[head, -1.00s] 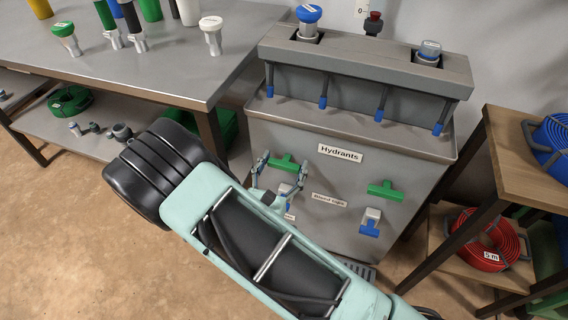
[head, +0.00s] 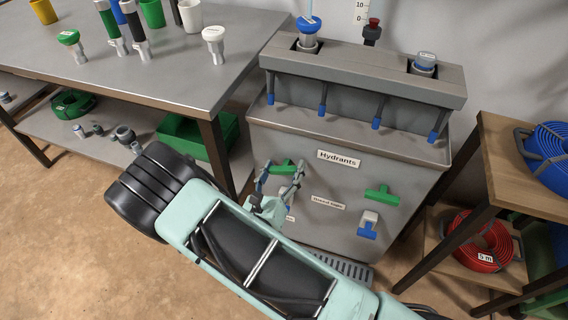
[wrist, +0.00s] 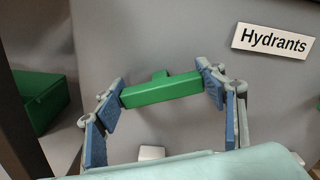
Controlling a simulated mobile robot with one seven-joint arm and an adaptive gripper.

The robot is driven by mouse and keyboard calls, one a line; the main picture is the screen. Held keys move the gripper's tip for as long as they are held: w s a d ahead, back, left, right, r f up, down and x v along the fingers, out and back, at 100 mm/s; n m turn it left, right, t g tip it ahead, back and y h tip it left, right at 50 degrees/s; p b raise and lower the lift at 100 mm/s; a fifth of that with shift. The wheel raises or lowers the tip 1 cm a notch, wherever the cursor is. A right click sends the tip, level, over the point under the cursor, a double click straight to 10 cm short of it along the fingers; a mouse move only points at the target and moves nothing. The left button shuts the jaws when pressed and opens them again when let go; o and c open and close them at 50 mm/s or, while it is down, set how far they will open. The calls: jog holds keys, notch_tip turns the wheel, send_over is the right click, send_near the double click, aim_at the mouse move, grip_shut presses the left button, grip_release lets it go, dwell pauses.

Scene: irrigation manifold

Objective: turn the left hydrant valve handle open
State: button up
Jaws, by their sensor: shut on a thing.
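The left hydrant valve handle is a green bar (head: 281,167) on the grey cabinet front, left of and below the "Hydrants" sign. In the wrist view the bar (wrist: 160,91) slants up to the right, at an angle to the sign. My gripper (head: 282,172) is shut on this handle, with a blue-padded finger at each end of the bar. In the wrist view my gripper (wrist: 162,86) shows the same hold. The left outlet below the handle is mostly hidden by my wrist.
The right green valve handle (head: 382,193) sits above a white and blue outlet (head: 368,224). A steel bench (head: 150,85) stands at left and a wooden shelf with hoses (head: 500,165) at right. A floor grate (head: 345,268) lies below the cabinet.

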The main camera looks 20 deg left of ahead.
jog(key=n+p, duration=0.2)
jog(key=n, duration=0.1)
jog(key=shift+a+n, duration=0.1)
jog(key=shift+n, duration=0.3)
jog(key=n+p, duration=0.1)
jog(key=n, duration=0.2)
jog(key=shift+n+p, duration=0.3)
jog(key=shift+p, duration=0.1)
jog(key=n, duration=0.1)
jog(key=n+p, duration=0.1)
jog(key=n, duration=0.1)
jog(key=shift+f+n, duration=0.2)
jog(key=shift+n, duration=0.1)
jog(key=shift+f+n+p, duration=0.1)
jog(key=shift+n+p, duration=0.4)
jog(key=shift+n, duration=1.1)
jog(key=shift+o, duration=0.2)
jog(key=o, duration=1.2)
jog(key=shift+a, duration=0.1)
jog(key=shift+c, duration=0.2)
jog(key=shift+s, duration=0.1)
